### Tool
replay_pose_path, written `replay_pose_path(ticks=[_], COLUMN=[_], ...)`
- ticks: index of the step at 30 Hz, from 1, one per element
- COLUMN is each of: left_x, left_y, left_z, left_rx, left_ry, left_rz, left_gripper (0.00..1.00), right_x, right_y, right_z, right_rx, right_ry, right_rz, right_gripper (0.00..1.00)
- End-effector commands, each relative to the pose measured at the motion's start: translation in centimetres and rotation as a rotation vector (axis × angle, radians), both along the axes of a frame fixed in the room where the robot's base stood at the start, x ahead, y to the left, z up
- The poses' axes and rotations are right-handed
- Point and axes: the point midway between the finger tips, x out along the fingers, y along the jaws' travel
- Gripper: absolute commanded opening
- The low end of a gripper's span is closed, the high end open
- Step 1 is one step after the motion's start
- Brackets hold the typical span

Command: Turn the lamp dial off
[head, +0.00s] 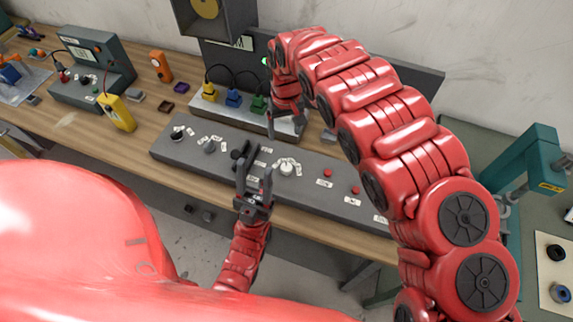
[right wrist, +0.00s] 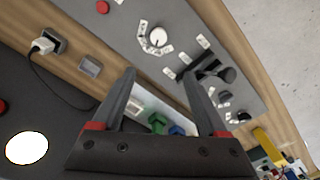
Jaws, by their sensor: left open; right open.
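A long grey control panel (head: 335,182) lies along the bench's front edge. It carries a white dial (head: 286,169) ringed by small labels, a grey dial (head: 210,146) and a black knob (head: 177,135). I cannot read which dial is the lamp's. My left gripper (head: 254,174) is open and empty, just left of the white dial and apart from it. My right gripper (head: 285,122) is open and empty above the bench behind the panel. In the right wrist view its fingers (right wrist: 158,76) are spread, with the white dial (right wrist: 155,39) beyond them.
Yellow, blue and green plugs (head: 232,98) with cables stand in a metal strip behind the panel. Red buttons (head: 328,173) sit at the panel's right. A yellow meter (head: 117,112) and a grey instrument box (head: 95,67) stand at left. A teal press (head: 530,165) stands at right.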

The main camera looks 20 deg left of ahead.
Motion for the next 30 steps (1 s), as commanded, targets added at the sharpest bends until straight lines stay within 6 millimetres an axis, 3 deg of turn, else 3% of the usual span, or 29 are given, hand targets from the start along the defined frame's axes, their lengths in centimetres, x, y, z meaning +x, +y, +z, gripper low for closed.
replay_pose_path(ticks=[4,8,18,21,30], left_x=[0.0,0.0,0.0,0.0,0.0], left_y=[0.0,0.0,0.0,0.0,0.0], left_z=[-0.4,-1.6,-7.4,-5.3,-3.6], left_rx=[0.000,0.000,0.000,0.000,0.000], left_ry=[0.000,0.000,0.000,0.000,0.000], left_rz=[0.000,0.000,0.000,0.000,0.000], left_gripper=[0.50,0.50,0.50,0.50,0.50], right_x=[-1.0,-1.1,-1.1,-1.1,-1.0], right_y=[-0.9,-0.8,-0.8,-0.9,-0.8], right_z=[0.4,-1.3,-9.0,-9.4,-14.0], right_rx=[-0.040,-0.042,-0.039,-0.040,-0.037], right_ry=[0.025,0.029,0.029,0.030,0.026], right_rz=[0.004,0.004,0.004,0.005,0.003], right_gripper=[0.76,0.76,0.76,0.76,0.76])
